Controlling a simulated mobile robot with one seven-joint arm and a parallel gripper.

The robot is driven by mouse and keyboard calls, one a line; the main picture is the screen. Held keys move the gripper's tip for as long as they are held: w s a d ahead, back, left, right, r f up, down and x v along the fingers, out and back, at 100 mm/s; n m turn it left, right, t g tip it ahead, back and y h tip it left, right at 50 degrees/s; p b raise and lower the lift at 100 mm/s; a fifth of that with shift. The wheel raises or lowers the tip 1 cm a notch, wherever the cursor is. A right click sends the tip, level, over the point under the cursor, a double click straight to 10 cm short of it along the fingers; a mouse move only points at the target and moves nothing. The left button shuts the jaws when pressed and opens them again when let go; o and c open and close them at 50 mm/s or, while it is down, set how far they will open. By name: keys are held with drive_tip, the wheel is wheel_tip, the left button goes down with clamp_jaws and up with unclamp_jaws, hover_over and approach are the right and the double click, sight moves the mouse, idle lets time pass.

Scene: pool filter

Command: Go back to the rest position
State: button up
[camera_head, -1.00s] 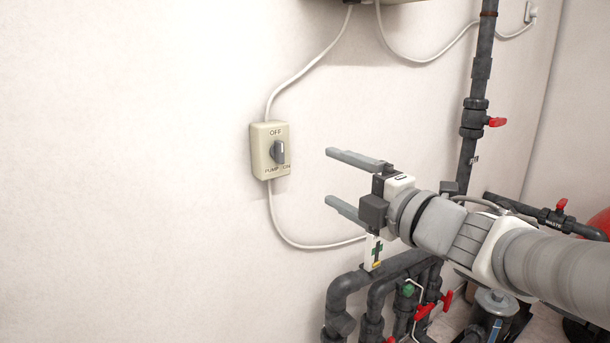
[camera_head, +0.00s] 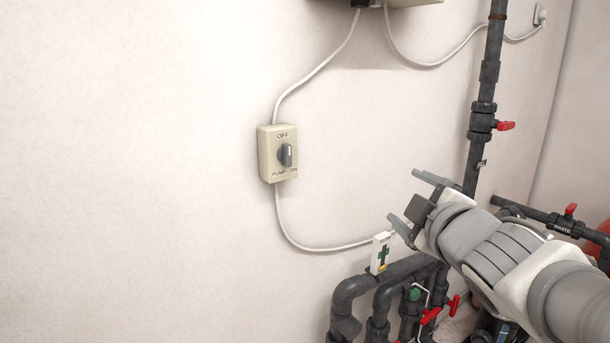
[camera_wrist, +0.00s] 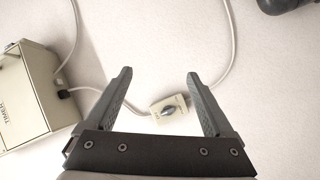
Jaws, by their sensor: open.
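My gripper (camera_head: 413,200) is open and empty, held in front of the wall in the right half of the head view. Its two fingers also show wide apart in the wrist view (camera_wrist: 158,90), with nothing held between them. The beige pump switch box (camera_head: 266,165) is on the wall to the left of my gripper, apart from it. Its grey knob (camera_head: 286,155) points up and down, by the marks OFF and PUMP ON. In the wrist view the switch box (camera_wrist: 158,106) shows beyond the fingers.
Dark pipes (camera_head: 345,292) with red valve handles (camera_head: 431,315) stand below my gripper. A tall pipe (camera_head: 489,72) with a red handle (camera_head: 505,126) rises behind it. A timer box (camera_wrist: 15,90) is on the wall. The wall at left is clear.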

drive_tip(key=s+d+f+m+g+h, duration=0.3)
drive_tip(key=s+f+m+g, duration=0.2)
drive_tip(key=s+f+m, duration=0.35)
drive_tip(key=s+a+f+m+g+y, duration=0.2)
drive_tip(key=s+a+f+m+g, duration=0.35)
drive_tip(key=s, duration=0.45)
wheel_tip(320, 180, up, 20)
drive_tip(key=p, duration=2)
drive_tip(key=shift+w+r+n+p, duration=0.2)
drive_tip(key=shift+n+p, duration=0.1)
drive_tip(key=shift+n, duration=0.1)
drive_tip(key=shift+d, duration=0.1)
